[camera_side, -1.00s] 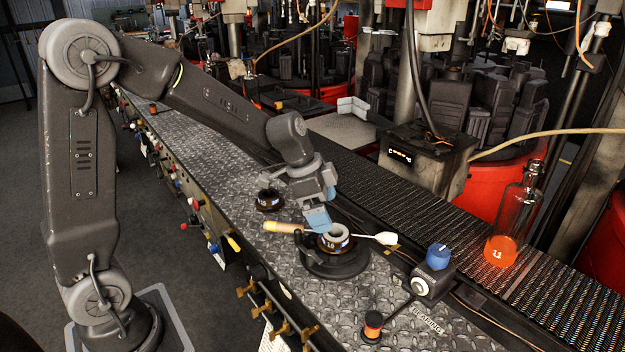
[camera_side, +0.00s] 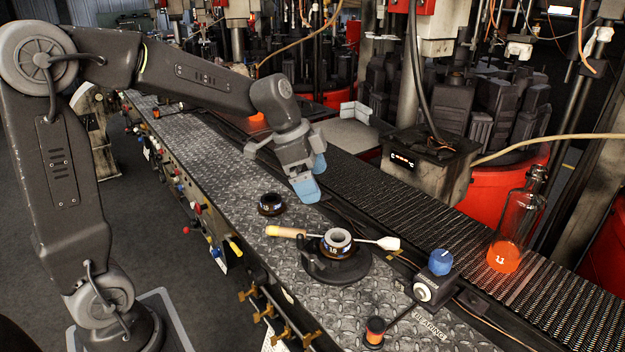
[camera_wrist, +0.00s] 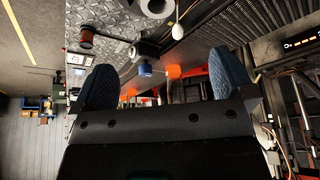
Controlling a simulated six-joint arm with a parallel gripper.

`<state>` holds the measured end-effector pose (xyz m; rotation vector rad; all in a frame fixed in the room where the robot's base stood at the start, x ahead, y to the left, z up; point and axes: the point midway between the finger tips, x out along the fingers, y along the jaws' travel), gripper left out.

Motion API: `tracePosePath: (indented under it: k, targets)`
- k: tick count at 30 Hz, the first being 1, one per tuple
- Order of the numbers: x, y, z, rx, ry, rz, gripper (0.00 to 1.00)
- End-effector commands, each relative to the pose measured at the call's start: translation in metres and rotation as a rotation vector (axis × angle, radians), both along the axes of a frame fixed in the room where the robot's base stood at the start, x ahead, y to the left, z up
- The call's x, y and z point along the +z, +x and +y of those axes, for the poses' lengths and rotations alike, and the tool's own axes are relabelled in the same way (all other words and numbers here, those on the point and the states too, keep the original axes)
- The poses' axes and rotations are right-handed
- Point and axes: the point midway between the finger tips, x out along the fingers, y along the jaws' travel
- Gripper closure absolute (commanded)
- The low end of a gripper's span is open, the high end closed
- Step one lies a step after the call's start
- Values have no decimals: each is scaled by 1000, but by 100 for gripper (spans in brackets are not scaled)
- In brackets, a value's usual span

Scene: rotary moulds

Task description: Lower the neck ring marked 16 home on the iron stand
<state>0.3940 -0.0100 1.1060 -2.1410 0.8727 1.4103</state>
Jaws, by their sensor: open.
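The neck ring (camera_side: 337,249), a dark ring with a pale metal rim and a label that seems to read 16, sits upright on the round black iron stand (camera_side: 352,271). From the side I cannot tell whether it is fully seated. Its pale rim shows at the top edge of the wrist view (camera_wrist: 156,6). My gripper (camera_side: 306,194), with blue finger pads, is open and empty, above and behind the ring, clear of it. In the wrist view both fingers (camera_wrist: 160,72) stand wide apart with nothing held between them.
A second dark ring (camera_side: 271,204) lies on the tread plate to the left. A wooden-handled tool (camera_side: 286,231) with a white end lies behind the ring.

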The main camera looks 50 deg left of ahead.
Motion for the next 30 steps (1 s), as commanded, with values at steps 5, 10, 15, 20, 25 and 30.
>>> tracePosePath:
  k: [5,10,15,20,25,30]
  targets:
    - [15,0,0,0,1,-4,0]
    - [28,0,0,-1,0,-2,0]
    - [41,0,0,0,1,-2,0]
    - [53,0,0,0,0,-3,0]
    - [61,0,0,0,0,-1,0]
    - [62,0,0,0,1,-1,0]
